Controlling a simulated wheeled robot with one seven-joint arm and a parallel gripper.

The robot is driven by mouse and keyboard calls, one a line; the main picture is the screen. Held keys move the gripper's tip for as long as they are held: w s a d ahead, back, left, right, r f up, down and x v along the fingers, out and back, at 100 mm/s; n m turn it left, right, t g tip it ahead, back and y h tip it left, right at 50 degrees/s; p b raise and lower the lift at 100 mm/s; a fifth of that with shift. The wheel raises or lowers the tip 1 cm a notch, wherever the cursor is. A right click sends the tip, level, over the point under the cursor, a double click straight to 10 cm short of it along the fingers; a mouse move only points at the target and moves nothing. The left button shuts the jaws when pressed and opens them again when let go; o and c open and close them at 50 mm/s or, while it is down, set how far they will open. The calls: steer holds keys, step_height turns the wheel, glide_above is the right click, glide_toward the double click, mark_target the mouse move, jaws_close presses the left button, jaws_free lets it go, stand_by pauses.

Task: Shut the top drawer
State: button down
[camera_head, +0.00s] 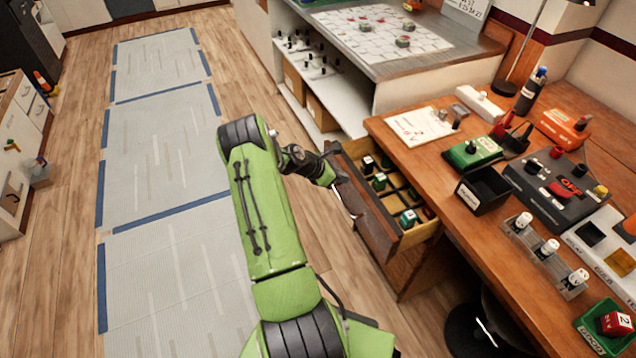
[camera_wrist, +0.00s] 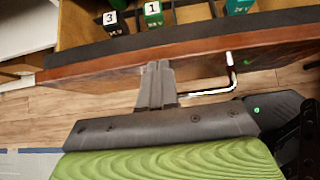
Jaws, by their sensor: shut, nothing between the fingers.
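The top drawer (camera_head: 362,212) stands pulled out from the wooden desk, and its divided inside is in view. In the wrist view the drawer's brown front (camera_wrist: 95,69) runs across the picture, with a bent metal handle (camera_wrist: 232,76) to the right of my fingers. My gripper (camera_wrist: 158,66) is shut and empty. Its fingertips are at the outer face of the drawer front, touching it or very near; I cannot tell which. In the head view my gripper (camera_head: 340,184) is at the drawer's left end, and its tips are partly hard to make out.
Small blocks, one green (camera_wrist: 153,14) and one black (camera_wrist: 117,22), lie in the drawer's compartments. The desk top (camera_head: 440,165) holds a green box (camera_head: 473,152), a black bin (camera_head: 483,190) and other devices. A white shelf unit (camera_head: 345,100) stands behind.

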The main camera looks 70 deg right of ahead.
steer(key=s+d+b, duration=0.1)
steer(key=s+d, duration=0.7)
steer(key=shift+s+d, duration=0.4)
steer(key=shift+w, duration=0.1)
